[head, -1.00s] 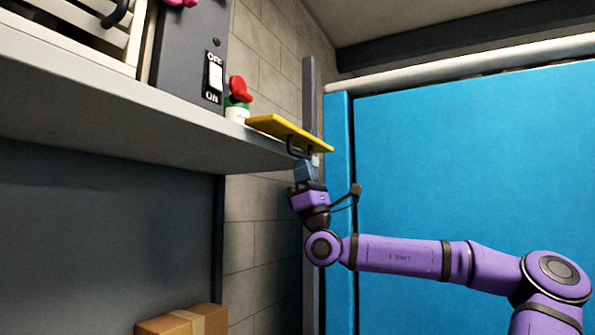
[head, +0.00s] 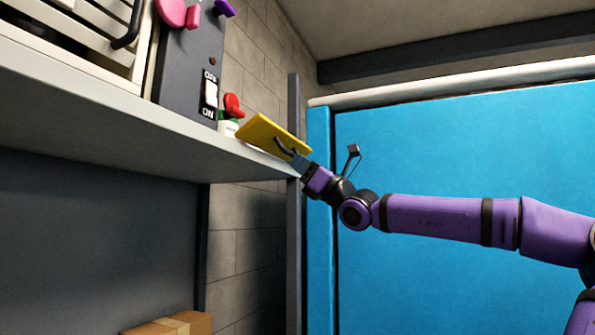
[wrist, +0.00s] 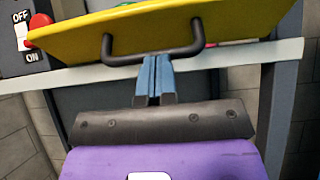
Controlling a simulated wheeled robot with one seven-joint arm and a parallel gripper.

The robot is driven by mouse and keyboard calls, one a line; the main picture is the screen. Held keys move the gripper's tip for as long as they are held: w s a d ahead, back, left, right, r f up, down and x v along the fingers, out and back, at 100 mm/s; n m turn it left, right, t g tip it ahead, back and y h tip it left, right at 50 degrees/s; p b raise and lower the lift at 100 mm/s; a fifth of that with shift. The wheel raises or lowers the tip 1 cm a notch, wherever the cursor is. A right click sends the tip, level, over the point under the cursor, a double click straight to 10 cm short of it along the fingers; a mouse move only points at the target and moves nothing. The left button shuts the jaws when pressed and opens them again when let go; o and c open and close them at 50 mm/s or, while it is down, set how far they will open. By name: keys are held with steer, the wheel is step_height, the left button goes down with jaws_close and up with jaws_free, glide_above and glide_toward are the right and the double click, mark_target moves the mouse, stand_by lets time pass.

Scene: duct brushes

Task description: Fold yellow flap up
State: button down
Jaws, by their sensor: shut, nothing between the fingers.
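The yellow flap (head: 268,137) is at the right end of the grey shelf in the head view, tilted upward. It has a dark handle (head: 285,147) on its underside. The flap (wrist: 190,27) and its handle (wrist: 152,56) fill the top of the wrist view. My gripper (head: 298,161) is at the flap's outer edge, close to the handle. In the wrist view its blue fingers (wrist: 154,62) are together and reach up to the handle bar. I cannot tell whether the fingertips touch the flap's underside; they hold nothing.
A blue panel (head: 460,190) stands to the right. A cardboard box (head: 172,324) is below the shelf.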

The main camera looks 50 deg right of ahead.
mark_target(293, 137)
steer(key=shift+s+d+r+g+h, duration=0.1)
steer(key=shift+r+g+h, duration=0.4)
steer(key=shift+r+g, duration=0.8)
steer(key=shift+s+r+g+h, duration=0.1)
steer(key=shift+r+g+h, duration=0.6)
steer(key=shift+g, duration=0.9)
steer(key=shift+w+r+g+h, duration=0.2)
steer(key=shift+r+g, duration=0.4)
steer(key=shift+g, duration=0.1)
steer(key=shift+w+r+g+h, duration=0.15)
steer(key=shift+r+g+h, duration=0.05)
steer(key=shift+r+g, duration=0.45)
steer(key=shift+w+a+r, duration=0.15)
steer(key=shift+a+r, duration=0.1)
steer(key=shift+r, duration=0.05)
